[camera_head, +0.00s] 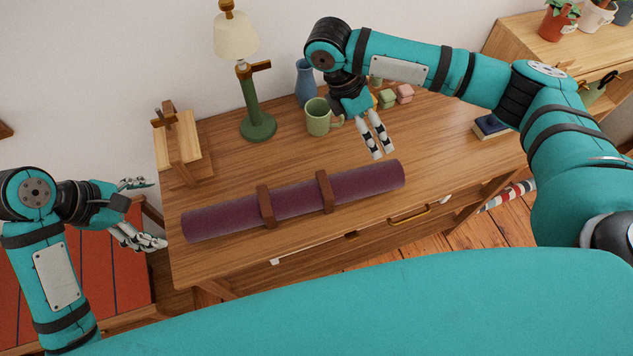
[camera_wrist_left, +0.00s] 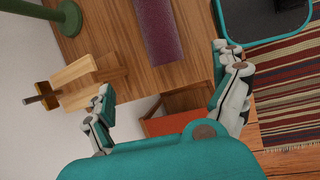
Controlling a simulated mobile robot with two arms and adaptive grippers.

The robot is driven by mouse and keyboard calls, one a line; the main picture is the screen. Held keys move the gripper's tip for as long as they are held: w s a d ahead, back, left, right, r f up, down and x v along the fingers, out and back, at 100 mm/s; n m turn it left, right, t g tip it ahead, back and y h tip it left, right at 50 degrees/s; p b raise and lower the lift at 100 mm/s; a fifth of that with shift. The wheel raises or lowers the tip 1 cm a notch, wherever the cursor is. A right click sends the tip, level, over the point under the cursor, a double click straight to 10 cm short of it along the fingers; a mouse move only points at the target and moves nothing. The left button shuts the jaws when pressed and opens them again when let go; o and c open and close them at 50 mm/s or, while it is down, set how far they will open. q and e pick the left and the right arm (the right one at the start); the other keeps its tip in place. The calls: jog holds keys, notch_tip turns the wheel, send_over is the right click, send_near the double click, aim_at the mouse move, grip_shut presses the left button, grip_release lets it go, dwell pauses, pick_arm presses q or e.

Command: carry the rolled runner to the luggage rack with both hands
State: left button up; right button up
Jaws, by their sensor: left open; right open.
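The rolled runner (camera_head: 295,202) is a purple roll with two brown straps, lying slantwise along the front of the wooden desk. One end shows in the left wrist view (camera_wrist_left: 160,32). My left gripper (camera_head: 146,213) is open and empty, left of the desk and apart from the runner's left end. Its spread fingers also show in the left wrist view (camera_wrist_left: 163,70). My right gripper (camera_head: 383,153) is open and empty, just behind the runner's right end. An orange-red, dark-striped surface with a wooden frame (camera_head: 110,278), apparently the luggage rack, stands at lower left, partly hidden by my left arm.
On the desk (camera_head: 450,150) stand a green lamp (camera_head: 258,127), a wooden stand (camera_head: 185,150), a green mug (camera_head: 318,117), a blue vase (camera_head: 305,82) and small blocks (camera_head: 404,93). Books (camera_head: 490,127) lie at right. A striped rug (camera_wrist_left: 290,90) shows in the left wrist view.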

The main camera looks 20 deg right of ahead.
aim_at(202, 225)
pick_arm(q)
jog(key=x, duration=1.1)
jog(key=a+x, duration=0.1)
jog(key=x, duration=0.4)
jog(key=shift+s+d+f, duration=0.1)
jog(key=shift+f, duration=0.5)
pick_arm(e)
jog(key=x, duration=1.1)
jog(key=a+x, duration=0.1)
jog(key=x, duration=0.4)
jog(key=shift+s+f, duration=0.3)
jog(key=shift+s, duration=0.1)
pick_arm(q)
jog(key=c, duration=1.8)
pick_arm(e)
jog(key=c, duration=1.8)
